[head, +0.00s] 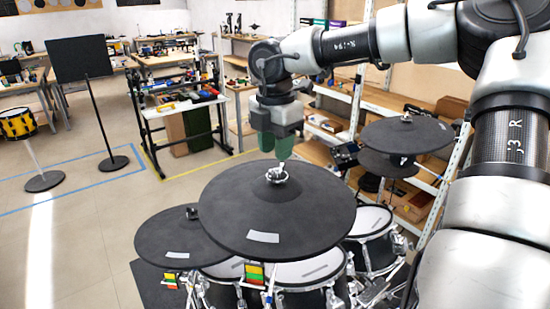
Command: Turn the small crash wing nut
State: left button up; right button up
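A dark round cymbal pad (250,210) sits in the middle of the head view, with a shiny metal wing nut (277,175) on the post at its centre. My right gripper (276,154) points down just above this wing nut, its green fingertips close over it. A small gap seems to show between the fingertips and the nut; whether they touch it is too small to tell. How far the fingers are apart is also unclear. My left gripper is out of view.
A lower pad (175,240) lies left of the central one, with its own nut (192,212). Another pad (420,134) stands at the right. Drums (305,270) sit below. A black music stand (85,60) is at the left. Open floor (100,205) lies left of the kit.

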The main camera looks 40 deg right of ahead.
aim_at(275, 167)
notch_tip(275, 167, down, 4)
jog(key=shift+w+a+r+p, duration=0.1)
jog(key=shift+r+p, duration=0.05)
jog(key=shift+p, duration=0.35)
jog(key=shift+f, duration=0.4)
jog(key=shift+c, duration=0.3)
grip_shut()
